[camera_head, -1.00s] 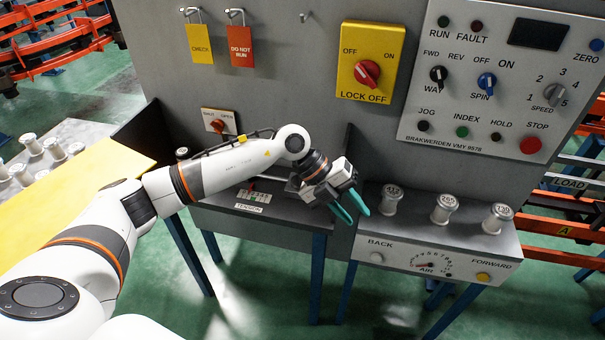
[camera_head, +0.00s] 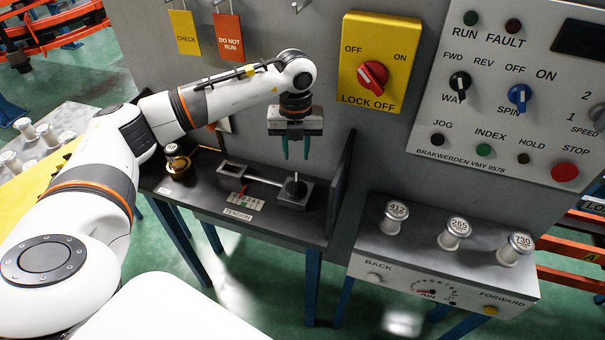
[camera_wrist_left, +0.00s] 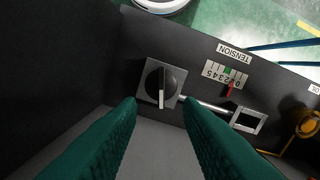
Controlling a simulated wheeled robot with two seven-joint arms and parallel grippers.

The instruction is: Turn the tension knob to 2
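The tension knob (camera_head: 296,188) stands on a grey square block at the right end of the dark tension table. In the left wrist view, the knob (camera_wrist_left: 161,87) is a black disc with a white bar across it. A small number scale (camera_head: 243,201) with a red pointer lies by the TENSION label; the scale (camera_wrist_left: 226,74) also shows in the left wrist view. The exact reading is too small to tell. My left gripper (camera_head: 295,152) points down above the knob, apart from it. Its green fingers are open and empty.
A dark upright panel (camera_head: 342,185) stands just right of the knob. A rod (camera_head: 262,178) joins the knob block to a small frame. A spindle (camera_head: 172,155) stands in a brass ring at the table's left. Several spindles stand on the grey right-hand table (camera_head: 420,240).

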